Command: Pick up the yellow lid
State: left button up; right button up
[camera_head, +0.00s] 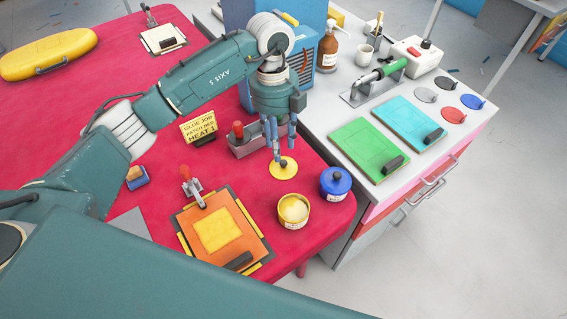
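The yellow lid (289,173) is a round disc lying on the red table, near its right side. My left gripper (280,159) points down right over the lid, and its fingertips overlap the lid's far half in the picture. I cannot tell whether the fingers touch the lid or have closed on it. An open yellow pot (293,211) with pale contents stands just in front of the lid. My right gripper is out of view.
An orange board in a clamp frame (222,229) lies front left. A grey tray with a red-handled tool (245,143) and a yellow sign (199,126) stand behind. The white bench (330,121) adjoins at right.

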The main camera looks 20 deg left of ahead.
aim_at(283, 161)
pick_arm(q)
jog(key=f, duration=0.1)
jog(key=f+p, duration=0.1)
jog(key=d+f, duration=0.1)
jog(key=f, duration=0.1)
jog(key=shift+s+d+f+p, duration=0.1)
jog(key=shift+s+p, duration=0.15)
jog(key=shift+p, duration=0.15)
jog(key=shift+f, duration=0.5)
jog(key=c, duration=0.8)
grip_shut()
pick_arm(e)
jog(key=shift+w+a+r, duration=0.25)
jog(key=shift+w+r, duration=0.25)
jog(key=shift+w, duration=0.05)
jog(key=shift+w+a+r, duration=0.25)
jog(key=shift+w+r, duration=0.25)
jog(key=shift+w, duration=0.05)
